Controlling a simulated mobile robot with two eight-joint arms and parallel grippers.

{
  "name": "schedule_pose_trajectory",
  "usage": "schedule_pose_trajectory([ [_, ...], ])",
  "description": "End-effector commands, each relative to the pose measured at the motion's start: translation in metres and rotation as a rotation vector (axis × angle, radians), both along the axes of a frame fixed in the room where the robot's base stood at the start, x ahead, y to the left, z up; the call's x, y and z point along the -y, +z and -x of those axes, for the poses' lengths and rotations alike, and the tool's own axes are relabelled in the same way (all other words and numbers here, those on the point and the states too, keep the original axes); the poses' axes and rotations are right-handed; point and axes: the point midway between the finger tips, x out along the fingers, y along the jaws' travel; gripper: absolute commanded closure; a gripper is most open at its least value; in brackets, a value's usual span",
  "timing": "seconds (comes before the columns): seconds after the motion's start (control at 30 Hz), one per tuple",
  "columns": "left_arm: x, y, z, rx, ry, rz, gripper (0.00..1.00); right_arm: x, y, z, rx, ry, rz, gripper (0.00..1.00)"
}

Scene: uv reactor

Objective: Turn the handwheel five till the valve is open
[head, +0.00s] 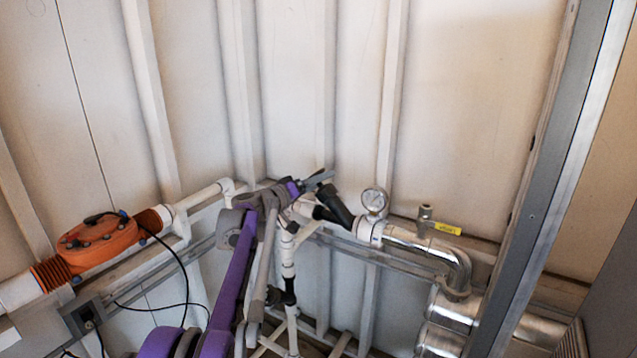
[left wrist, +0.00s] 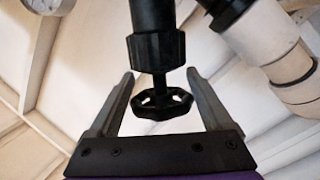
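The black handwheel (left wrist: 160,103) shows in the left wrist view, a small lobed wheel on a short stem below the black valve body (left wrist: 156,50). My left gripper (left wrist: 160,102) is open, with one finger on each side of the wheel. Gaps show between the wheel and both fingers, so it is not gripped. In the head view my left gripper (head: 320,179) is at the upper end of the slanted black valve (head: 335,206). There the handwheel is hard to make out behind the fingers. My right gripper is in neither view.
A round pressure gauge (head: 374,199) stands on the pipe just right of the valve. A yellow lever (head: 447,229) is farther right above a metal elbow (head: 456,266). An orange pipe unit (head: 100,240) is at left. A grey post (head: 545,180) rises at right.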

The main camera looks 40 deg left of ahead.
Motion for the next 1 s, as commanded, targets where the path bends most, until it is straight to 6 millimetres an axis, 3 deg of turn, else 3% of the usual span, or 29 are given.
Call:
schedule_pose_trajectory([
  [0.03,0.000,0.000,0.000,0.000,0.000,0.000,0.28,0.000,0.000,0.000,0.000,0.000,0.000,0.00],
  [0.3,0.000,0.000,0.000,0.000,0.000,0.000,0.77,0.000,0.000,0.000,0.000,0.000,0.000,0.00],
  [0.37,0.000,0.000,0.000,0.000,0.000,0.000,0.84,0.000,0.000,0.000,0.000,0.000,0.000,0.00],
  [0.67,0.000,0.002,0.000,-0.030,0.030,0.004,0.84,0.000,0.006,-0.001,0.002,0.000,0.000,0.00],
  [1.0,0.001,0.004,0.000,-0.189,0.189,0.019,0.84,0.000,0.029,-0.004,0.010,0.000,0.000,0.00],
])
